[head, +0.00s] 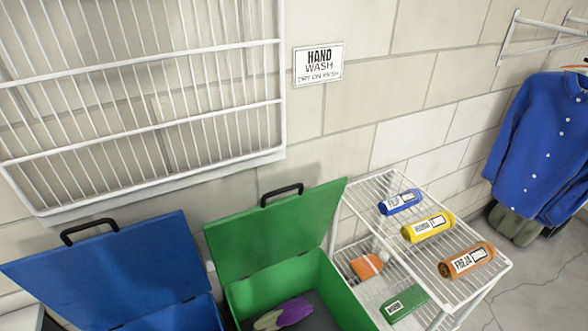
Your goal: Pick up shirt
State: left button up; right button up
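A blue button-up shirt (548,140) hangs at the right edge of the head view, on an orange hanger (575,67) below a wall bracket. Its right side is cut off by the picture edge. Purple and beige cloth (285,313) lies in the open green bin (331,300); I cannot tell whether it is a shirt. Neither of my grippers is in view.
A white wire shelf (391,181) holds blue, yellow and orange-brown bottles, with an orange item and a green box lower down. An open blue bin (120,275) stands left. A white drying rack (150,115) and a hand-wash sign (318,64) are on the wall.

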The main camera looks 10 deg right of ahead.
aim_at(483, 252)
jog(key=z, duration=1.65)
jog(key=u, duration=0.15)
jog(key=k, duration=0.05)
